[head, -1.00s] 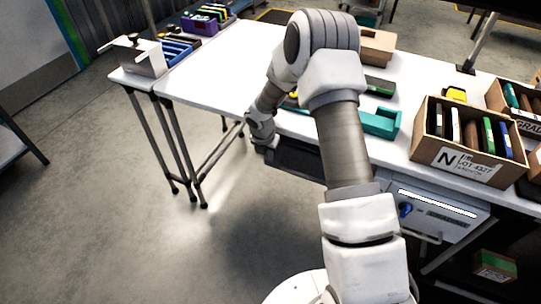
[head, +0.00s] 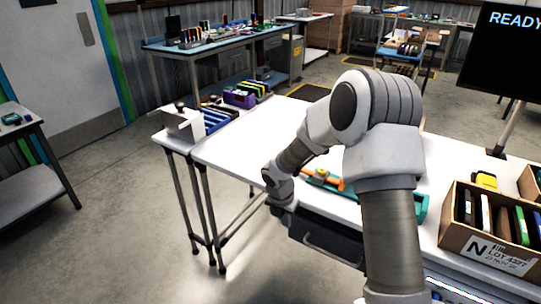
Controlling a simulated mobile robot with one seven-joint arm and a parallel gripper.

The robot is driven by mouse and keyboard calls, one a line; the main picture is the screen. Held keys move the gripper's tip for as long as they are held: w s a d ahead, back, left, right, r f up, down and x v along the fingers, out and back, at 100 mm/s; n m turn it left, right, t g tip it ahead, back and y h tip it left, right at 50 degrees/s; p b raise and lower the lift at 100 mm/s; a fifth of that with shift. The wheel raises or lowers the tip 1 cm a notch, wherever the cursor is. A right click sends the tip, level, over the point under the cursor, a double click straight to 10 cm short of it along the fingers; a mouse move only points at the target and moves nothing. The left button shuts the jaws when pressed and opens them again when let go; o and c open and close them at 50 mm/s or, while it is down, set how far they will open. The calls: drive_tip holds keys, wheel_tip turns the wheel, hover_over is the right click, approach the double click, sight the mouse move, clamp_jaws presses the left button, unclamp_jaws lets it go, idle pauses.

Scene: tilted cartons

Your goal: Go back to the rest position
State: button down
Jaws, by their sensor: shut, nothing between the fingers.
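My arm rises from the lower right to a large bent elbow, then runs down and left to a wrist at the near edge of the white table (head: 268,126). The fingers of my gripper cannot be made out beyond the wrist. Behind the arm, a teal tray (head: 422,208) and a small orange item (head: 325,181) lie on the table, both partly hidden by the arm. I see nothing being carried.
A carton labelled N (head: 492,254) holds several upright items at the right. A white holder (head: 183,123), blue racks (head: 217,116) and a purple bin (head: 240,97) stand at the left end. A drawer (head: 325,243) hangs under the table. Open floor lies left.

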drive_tip(key=s+d+r+m+p, duration=0.1)
drive_tip(key=s+d+r+m, duration=0.2)
drive_tip(key=r, duration=0.5)
drive_tip(key=s+d+r+m+t+h+p, duration=0.1)
drive_tip(key=s+r+m, duration=0.3)
drive_tip(key=r+m, duration=0.25)
drive_tip(key=s+d+r+m+p, duration=0.1)
drive_tip(key=s+r+m, duration=0.25)
drive_tip(key=r, duration=0.55)
drive_tip(key=s+r+m+t+y+p, duration=0.1)
drive_tip(key=s+r+m, duration=0.4)
drive_tip(key=s+m, duration=0.3)
drive_tip(key=s+r+m+t+y+p, duration=0.1)
drive_tip(key=s+r+m, duration=0.4)
drive_tip(key=s, duration=0.5)
drive_tip(key=m, duration=0.2)
drive_tip(key=shift+s+m+y, duration=0.3)
drive_tip(key=shift+m, duration=0.1)
